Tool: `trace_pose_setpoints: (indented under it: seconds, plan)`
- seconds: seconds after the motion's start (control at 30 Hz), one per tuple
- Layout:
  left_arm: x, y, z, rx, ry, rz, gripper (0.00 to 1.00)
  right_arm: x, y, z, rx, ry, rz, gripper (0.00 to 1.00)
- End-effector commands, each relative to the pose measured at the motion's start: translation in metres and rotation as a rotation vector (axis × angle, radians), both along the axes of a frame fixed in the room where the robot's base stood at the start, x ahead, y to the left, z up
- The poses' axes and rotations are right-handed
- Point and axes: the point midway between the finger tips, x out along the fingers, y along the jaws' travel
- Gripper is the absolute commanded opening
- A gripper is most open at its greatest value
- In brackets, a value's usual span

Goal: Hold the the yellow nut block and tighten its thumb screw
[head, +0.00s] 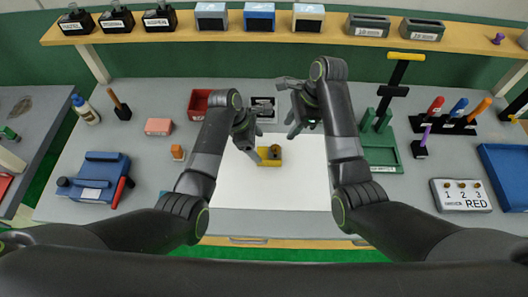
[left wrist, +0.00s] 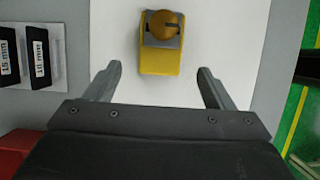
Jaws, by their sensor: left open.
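The yellow nut block (head: 268,163) lies on the white mat (head: 230,190) near the middle of the table. In the left wrist view the yellow block (left wrist: 160,62) is at the top centre. Its thumb screw (left wrist: 165,26) has a round orange-brown head with a dark slot and sits over a grey plate at the block's far end. My left gripper (head: 254,154) is open beside the block; its fingertips (left wrist: 160,68) are spread on either side of the block's near end, apart from it. My right gripper (head: 304,128) hangs farther back and to the right; its finger opening is unclear.
A red bin (head: 198,104) and a small labelled rack (head: 263,108) stand behind the mat. A green holder (head: 380,150) is to the right, a blue vise-like tool (head: 95,180) to the left. The front part of the mat is clear.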

Motion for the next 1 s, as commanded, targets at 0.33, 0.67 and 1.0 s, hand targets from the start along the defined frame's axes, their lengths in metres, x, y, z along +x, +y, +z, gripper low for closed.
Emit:
trace_pose_setpoints:
  seconds: [0.33,0.67,1.0]
  plan:
    - [0.0,-0.019,-0.044,0.0,0.001,-0.002,0.76,0.0,0.0,0.0,0.0,0.0,0.0,0.36]
    - [0.0,-0.024,-0.056,0.0,-0.001,-0.001,0.76,0.0,0.0,0.0,0.0,0.0,0.0,0.36]
    - [0.0,-0.024,-0.056,0.0,0.0,0.0,0.58,0.0,0.0,0.0,0.0,0.0,0.0,0.36]
